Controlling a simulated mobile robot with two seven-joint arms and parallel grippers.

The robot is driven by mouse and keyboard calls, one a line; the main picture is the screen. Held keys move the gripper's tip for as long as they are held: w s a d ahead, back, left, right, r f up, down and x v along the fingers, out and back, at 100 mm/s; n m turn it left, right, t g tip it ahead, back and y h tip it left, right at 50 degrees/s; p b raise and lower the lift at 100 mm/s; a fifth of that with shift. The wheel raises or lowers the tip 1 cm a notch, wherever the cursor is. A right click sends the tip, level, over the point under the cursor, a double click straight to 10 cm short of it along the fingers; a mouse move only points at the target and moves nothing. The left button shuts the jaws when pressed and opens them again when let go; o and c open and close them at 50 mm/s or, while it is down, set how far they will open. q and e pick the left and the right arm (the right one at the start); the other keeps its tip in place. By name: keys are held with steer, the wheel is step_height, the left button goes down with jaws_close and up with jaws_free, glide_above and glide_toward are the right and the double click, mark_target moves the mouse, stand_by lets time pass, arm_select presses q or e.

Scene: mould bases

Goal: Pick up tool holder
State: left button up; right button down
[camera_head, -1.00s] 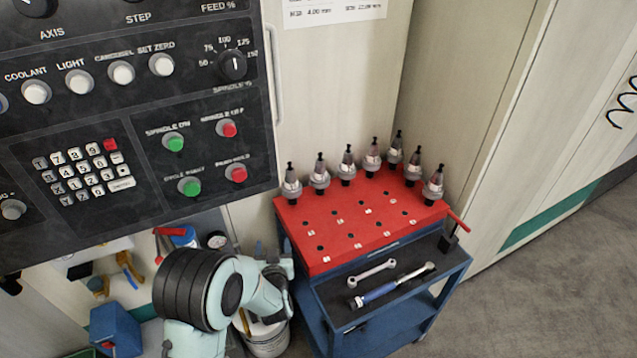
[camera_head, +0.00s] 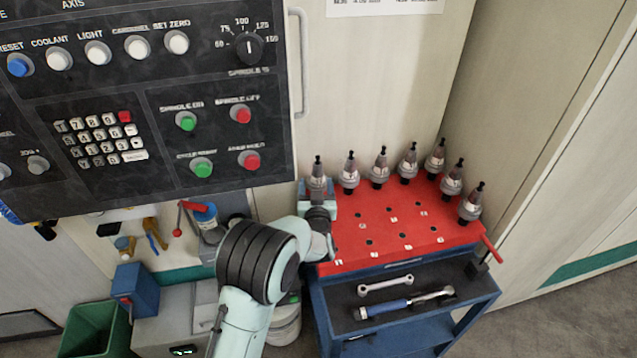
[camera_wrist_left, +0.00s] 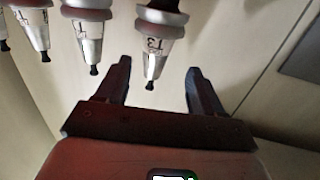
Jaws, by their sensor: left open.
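Several grey, cone-shaped tool holders with dark tips stand upright along the back and right edges of a red rack (camera_head: 388,251). The leftmost tool holder (camera_head: 317,171) is at the rack's back left corner. My left gripper (camera_head: 318,187) is open at that corner, close to this holder, and partly hides its base. In the left wrist view, one labelled tool holder (camera_wrist_left: 158,40) lies ahead of and roughly between the open fingers (camera_wrist_left: 157,85). Whether the fingers touch it I cannot tell. More tool holders (camera_wrist_left: 88,35) show to its left. My right gripper is not in view.
The rack sits on a blue cart (camera_head: 425,333) with a wrench (camera_head: 386,285) and a blue-handled tool (camera_head: 385,311) on its front shelf. A black control panel (camera_head: 150,85) hangs at upper left. A green bin (camera_head: 95,330) is at lower left.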

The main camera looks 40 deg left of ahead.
mark_target(318, 174)
arm_select(q)
steer(key=shift+w+d+x, duration=0.1)
steer(key=shift+x, duration=1.55)
steer(key=shift+w+d+x, duration=0.1)
steer(key=shift+d+x, duration=0.05)
steer(key=shift+x, duration=1.45)
steer(key=shift+r, duration=0.2)
jaws_close()
steer(key=shift+r, duration=0.2)
